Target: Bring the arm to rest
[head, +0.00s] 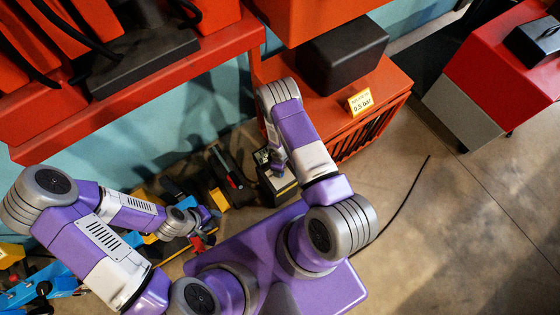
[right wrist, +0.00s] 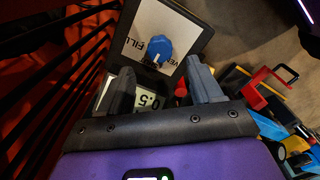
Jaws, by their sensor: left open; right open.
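My right arm reaches up from the base in the head view. Its gripper (head: 277,160) is over a small black box (head: 277,188) beside the orange cabinet. In the right wrist view the jaws (right wrist: 160,68) are apart, with nothing held between them. Just beyond them is a blue knob (right wrist: 159,48) on a white plate with "VENT" and "FILL" lettering. A display reading about 0.5 (right wrist: 147,100) shows partly between the fingers. My left gripper (head: 206,216) is low among coloured items at the left of the head view; its fingertips are small there and nothing is clearly held.
An orange cabinet (head: 300,68) with a "0.5 bar" sign (head: 360,101) stands beyond my right arm. An orange bench (head: 140,100) fills the upper left. A red and grey box (head: 505,75) stands at the right. A black cable (head: 405,198) crosses otherwise open floor.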

